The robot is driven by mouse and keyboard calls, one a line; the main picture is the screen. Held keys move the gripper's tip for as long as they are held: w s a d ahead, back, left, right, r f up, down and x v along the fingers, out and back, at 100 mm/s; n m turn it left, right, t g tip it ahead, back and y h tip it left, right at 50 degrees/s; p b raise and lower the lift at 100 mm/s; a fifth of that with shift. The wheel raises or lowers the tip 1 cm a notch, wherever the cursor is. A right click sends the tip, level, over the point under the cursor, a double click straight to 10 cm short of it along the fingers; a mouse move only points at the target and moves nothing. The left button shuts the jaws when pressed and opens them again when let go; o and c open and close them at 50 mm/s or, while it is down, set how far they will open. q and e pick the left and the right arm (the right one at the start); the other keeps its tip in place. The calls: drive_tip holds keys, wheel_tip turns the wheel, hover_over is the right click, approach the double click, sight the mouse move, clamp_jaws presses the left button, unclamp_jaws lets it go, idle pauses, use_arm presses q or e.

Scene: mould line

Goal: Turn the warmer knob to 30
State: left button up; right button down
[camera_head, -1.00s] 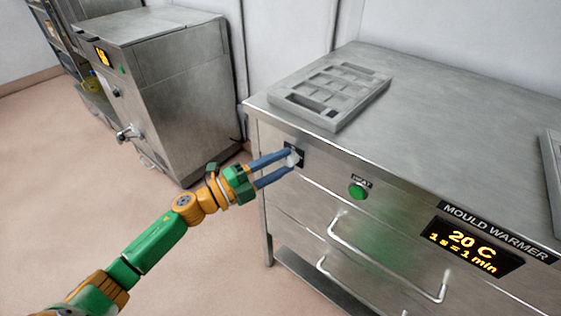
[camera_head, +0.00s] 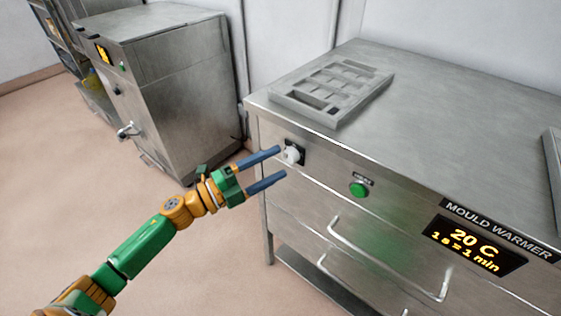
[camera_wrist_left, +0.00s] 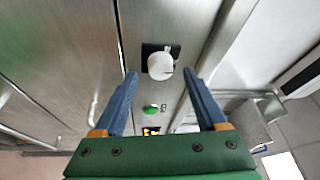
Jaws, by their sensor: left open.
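The white warmer knob (camera_head: 292,154) sits on a black plate on the front of the steel mould warmer (camera_head: 420,110), near its left corner. The knob also shows in the left wrist view (camera_wrist_left: 160,65), ahead of the fingers and between their lines. The display (camera_head: 474,246) reads 20 C and "1 s = 1 min". My left gripper (camera_head: 283,163) is open and empty, its blue fingertips just short of the knob and apart from it. It also shows in the left wrist view (camera_wrist_left: 160,73). My right gripper is not in view.
A green button (camera_head: 358,189) is on the warmer front, right of the knob. Drawer handles (camera_head: 385,258) stick out below. A grey mould (camera_head: 330,90) lies on the warmer top. Another steel machine (camera_head: 160,90) stands at the back left. Floor is clear around my arm.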

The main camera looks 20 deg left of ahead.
use_arm(q)
drive_tip(key=shift+v, duration=2.3)
